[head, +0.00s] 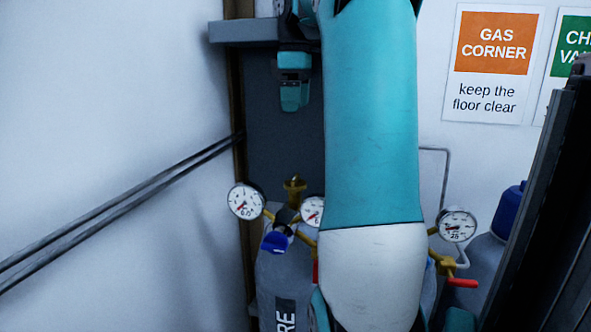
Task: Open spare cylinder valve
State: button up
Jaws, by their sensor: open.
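A grey cylinder (270,275) stands low in the picture, left of my arm. Its dark label (286,315) shows the letters "RE"; the rest is cut off or hidden. Above it are brass fittings, a blue handle (277,242) and a brass top piece (295,187). One round gauge (246,201) shows fully on the left; a second gauge (312,211) is partly covered by my arm. My teal and white arm hides the middle of the fittings.
Right of my arm are another gauge (457,225) and a red lever (462,283) on brass fittings. A blue-topped pale cylinder (508,212) stands farther right, beside a dark upright frame (545,190). A grey bracket (245,32) juts out above; dark lines run along the left wall.

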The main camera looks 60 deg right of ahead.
aim_at(295, 177)
notch_tip(295, 177, down, 17)
jog(key=b, duration=1.6)
jog(key=shift+r, duration=0.1)
jog(key=c, duration=0.9)
